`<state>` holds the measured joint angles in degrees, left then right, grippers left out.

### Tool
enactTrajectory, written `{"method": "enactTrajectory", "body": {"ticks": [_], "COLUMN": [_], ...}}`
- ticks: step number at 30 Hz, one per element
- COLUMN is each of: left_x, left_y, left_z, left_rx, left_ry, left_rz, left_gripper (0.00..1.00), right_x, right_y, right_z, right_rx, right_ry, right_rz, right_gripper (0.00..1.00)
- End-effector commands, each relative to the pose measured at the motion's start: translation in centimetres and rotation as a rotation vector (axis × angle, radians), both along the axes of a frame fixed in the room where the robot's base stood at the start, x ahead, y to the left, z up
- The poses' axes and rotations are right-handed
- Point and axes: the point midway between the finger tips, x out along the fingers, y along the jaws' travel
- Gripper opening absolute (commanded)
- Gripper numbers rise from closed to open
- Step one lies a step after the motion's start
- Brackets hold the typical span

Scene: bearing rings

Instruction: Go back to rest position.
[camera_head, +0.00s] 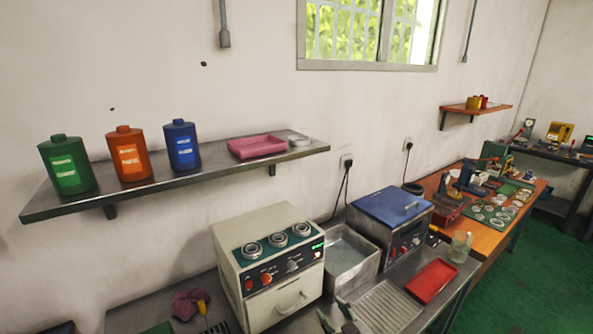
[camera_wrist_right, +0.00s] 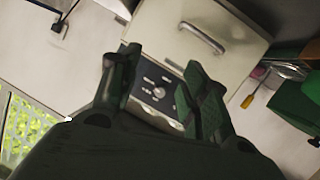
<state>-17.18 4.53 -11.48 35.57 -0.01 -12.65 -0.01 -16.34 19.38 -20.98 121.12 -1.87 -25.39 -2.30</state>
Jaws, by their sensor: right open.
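My right gripper (camera_head: 337,318) shows at the bottom edge of the head view, in front of the metal bench and right of the cream machine. Its two dark fingers are apart, with nothing between them. In the right wrist view the open fingers (camera_wrist_right: 160,62) are in front of the cream machine's panel. The cream machine (camera_head: 284,288) has three round ring-shaped pieces (camera_head: 277,240) on its top, a knob panel and a handle. My left gripper is not in view.
A wall shelf (camera_head: 210,175) holds green, orange and blue bottles, a pink tray (camera_head: 258,147) and a silver ring (camera_head: 299,140). A metal basin (camera_head: 346,268), blue-lidded machine (camera_head: 392,218) and red tray (camera_head: 432,281) stand right. An orange table (camera_head: 487,240) lies beyond.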

Motion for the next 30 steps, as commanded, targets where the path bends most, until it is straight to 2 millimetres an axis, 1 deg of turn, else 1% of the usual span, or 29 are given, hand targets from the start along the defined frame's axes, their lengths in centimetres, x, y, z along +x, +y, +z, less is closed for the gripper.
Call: {"method": "enactTrajectory", "body": {"ticks": [8, 14, 23, 30], "left_x": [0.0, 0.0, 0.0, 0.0], "left_y": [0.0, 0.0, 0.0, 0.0], "left_z": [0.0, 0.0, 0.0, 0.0], "left_rx": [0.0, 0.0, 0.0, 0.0], "left_ry": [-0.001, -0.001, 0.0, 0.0], "left_rz": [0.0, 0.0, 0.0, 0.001], "left_gripper": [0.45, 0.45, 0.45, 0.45], "right_x": [-2.0, -3.8, -7.4, -10.9], "right_y": [-2.2, -3.9, -6.3, -8.3], "right_z": [-1.7, -2.8, -4.4, -5.3], "right_rx": [-0.017, -0.029, -0.047, -0.062], "right_ry": [0.168, 0.289, 0.478, 0.631], "right_rz": [-0.085, -0.143, -0.225, -0.288], "right_gripper": [0.46, 0.46, 0.46, 0.46]}}
